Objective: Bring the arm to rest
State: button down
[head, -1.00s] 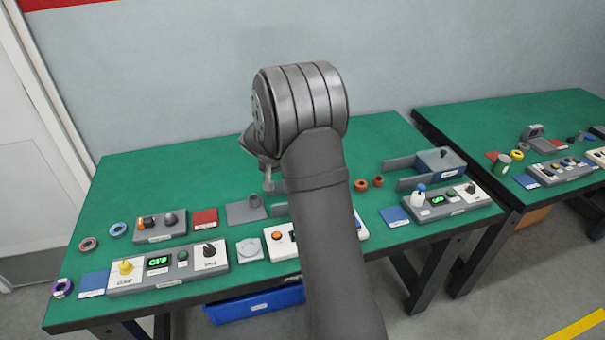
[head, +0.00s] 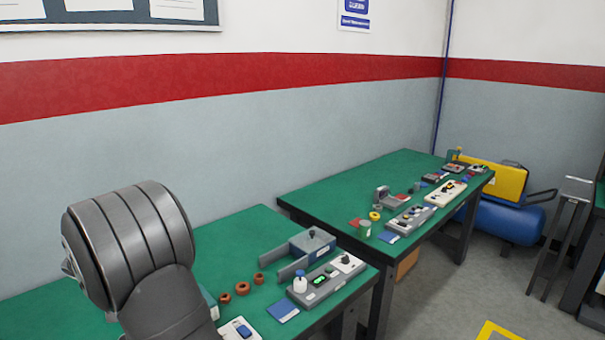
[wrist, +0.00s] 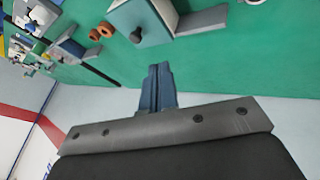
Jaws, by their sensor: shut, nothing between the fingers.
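My gripper (wrist: 161,85) shows in the wrist view with its two blue-grey fingers pressed together and nothing between them. The fingertips point at the green bench top and look apart from everything on it. In the head view my arm rises at the lower left, in front of the near green workbench (head: 240,235); the gripper is hidden there.
A second green bench (head: 345,190) with several devices stands to the right. A blue tank with a yellow top (head: 510,222) is at the far right. Air above the benches is clear.

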jog(key=w+d+f, duration=0.1)
jog(key=w+f, duration=0.1)
jog(key=w+d+f, duration=0.1)
jog(key=w+f, duration=0.1)
jog(key=f, duration=0.1)
jog(key=w+d+f, duration=0.2)
jog(key=w+f, duration=0.1)
jog(key=shift+f, duration=0.2)
jog(key=shift+w+d, duration=0.2)
jog(key=shift+d, duration=0.05)
